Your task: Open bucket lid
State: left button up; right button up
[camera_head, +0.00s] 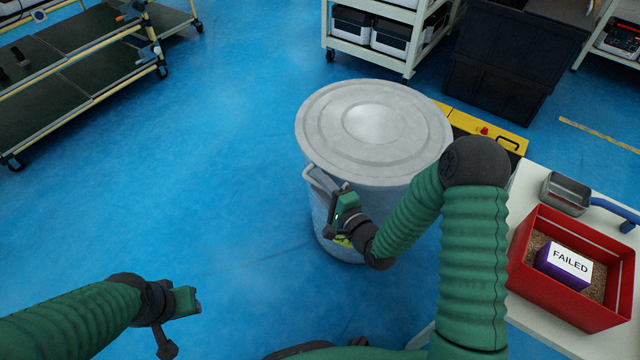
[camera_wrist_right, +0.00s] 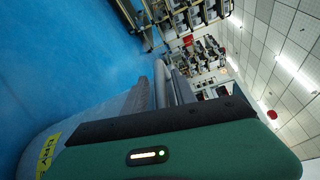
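The bucket (camera_head: 355,215) is a round grey metal drum standing on the blue floor. Its lid (camera_head: 372,122) lies flat on top and covers the opening. A grey handle (camera_head: 313,180) sticks out at the rim's left front. My right gripper (camera_head: 330,190) is at this handle, beside the bucket's left front. My left gripper (camera_head: 182,318) is low at the left, away from the bucket and empty.
A white table (camera_head: 520,200) at the right holds a red bin (camera_head: 520,262) with a box marked FAILED and a metal tray (camera_head: 565,194). A yellow case (camera_head: 490,128), a black crate (camera_head: 505,60) and a shelf cart (camera_head: 408,68) stand behind the bucket. Floor left is clear.

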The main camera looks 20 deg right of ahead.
grip_shut()
jog(key=shift+s+f, duration=0.1)
jog(key=shift+f, duration=0.05)
dwell(1.0)
